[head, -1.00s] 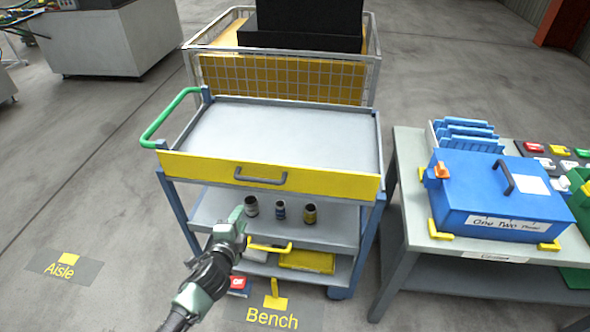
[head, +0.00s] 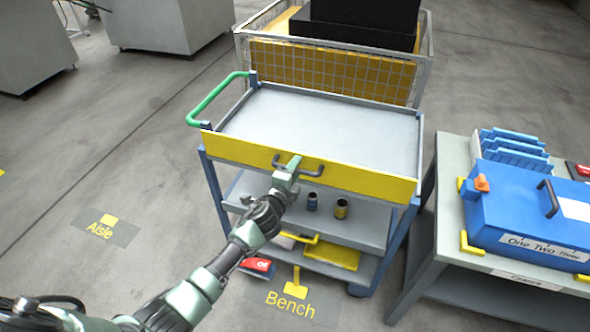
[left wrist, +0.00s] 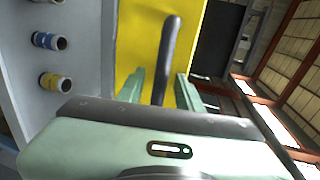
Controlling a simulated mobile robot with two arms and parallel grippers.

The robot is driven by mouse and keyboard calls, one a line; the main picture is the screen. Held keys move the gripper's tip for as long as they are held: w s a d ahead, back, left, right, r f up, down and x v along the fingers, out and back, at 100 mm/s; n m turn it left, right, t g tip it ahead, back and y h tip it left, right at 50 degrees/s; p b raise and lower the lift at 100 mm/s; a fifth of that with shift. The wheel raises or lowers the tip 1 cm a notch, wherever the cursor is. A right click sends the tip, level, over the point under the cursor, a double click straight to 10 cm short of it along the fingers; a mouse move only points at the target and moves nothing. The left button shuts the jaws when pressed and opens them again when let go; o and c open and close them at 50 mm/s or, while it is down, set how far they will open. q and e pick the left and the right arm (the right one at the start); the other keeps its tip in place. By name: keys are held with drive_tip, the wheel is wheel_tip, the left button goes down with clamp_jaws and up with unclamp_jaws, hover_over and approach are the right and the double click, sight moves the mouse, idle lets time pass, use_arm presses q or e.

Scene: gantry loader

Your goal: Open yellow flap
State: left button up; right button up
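The yellow flap (head: 368,185) is the front panel of a grey-topped cart. It stands upright along the cart's front edge and looks closed. Its dark bar handle (head: 314,173) is near the panel's middle. My left gripper (head: 291,162) is at the left part of this handle and partly hides it. In the left wrist view, the flap (left wrist: 138,40) fills the middle, and the handle (left wrist: 169,50) runs between the two green fingers (left wrist: 160,86). The fingers are open, with gaps showing on both sides of the handle. My right gripper is not in view.
Small cylinders (head: 341,208) stand on the shelf below the flap. A lower shelf holds a yellow tray (head: 332,255). A wire cage (head: 330,73) stands behind the cart. A table with a blue box (head: 520,210) is close on the right.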

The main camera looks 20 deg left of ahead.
use_arm(q)
clamp_jaws()
idle(1.4)
